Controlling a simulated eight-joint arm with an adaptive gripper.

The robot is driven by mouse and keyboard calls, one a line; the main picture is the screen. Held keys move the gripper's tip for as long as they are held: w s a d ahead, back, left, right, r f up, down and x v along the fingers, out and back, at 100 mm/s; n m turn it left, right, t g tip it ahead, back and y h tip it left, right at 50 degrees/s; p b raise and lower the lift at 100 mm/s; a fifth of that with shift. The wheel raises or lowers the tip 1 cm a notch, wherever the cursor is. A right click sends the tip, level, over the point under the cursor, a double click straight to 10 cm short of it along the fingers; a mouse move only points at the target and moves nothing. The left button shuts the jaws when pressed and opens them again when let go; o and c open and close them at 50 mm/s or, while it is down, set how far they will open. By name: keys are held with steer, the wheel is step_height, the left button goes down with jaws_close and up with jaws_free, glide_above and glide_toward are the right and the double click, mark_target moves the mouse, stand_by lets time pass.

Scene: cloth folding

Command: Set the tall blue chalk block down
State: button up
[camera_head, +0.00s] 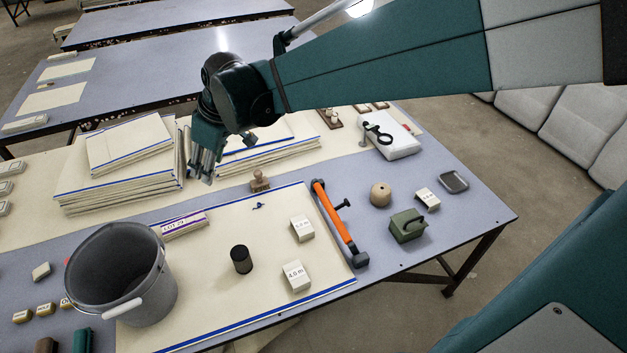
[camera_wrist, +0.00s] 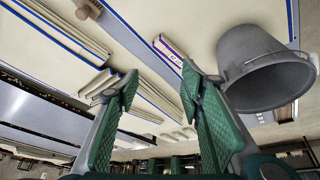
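I cannot make out a tall blue chalk block in either view. My gripper (camera_head: 203,172) hangs above the table, over the gap between two stacks of cream cloth. In the wrist view my gripper (camera_wrist: 158,92) shows its two green fingers well apart, with nothing visible between them. A small dark-blue item (camera_head: 258,206) lies on the cream cloth (camera_head: 205,270); it is too small to identify. A dark green block (camera_head: 82,341) stands at the lower left edge, partly cut off.
A grey bucket (camera_head: 118,270) stands at front left, also in the wrist view (camera_wrist: 265,70). A green box (camera_head: 407,226) sits right. Bare cloth lies between them.

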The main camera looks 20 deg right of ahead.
steer(key=s+d+m+t+h, duration=0.3)
steer(key=s+d+m, duration=0.6)
steer(key=s+d, duration=1.3)
steer(key=shift+s+d+r+m+t, duration=0.3)
steer(key=shift+s+r+m, duration=0.15)
steer(key=shift+s, duration=0.25)
steer(key=shift+o, duration=0.3)
stand_by(2.9)
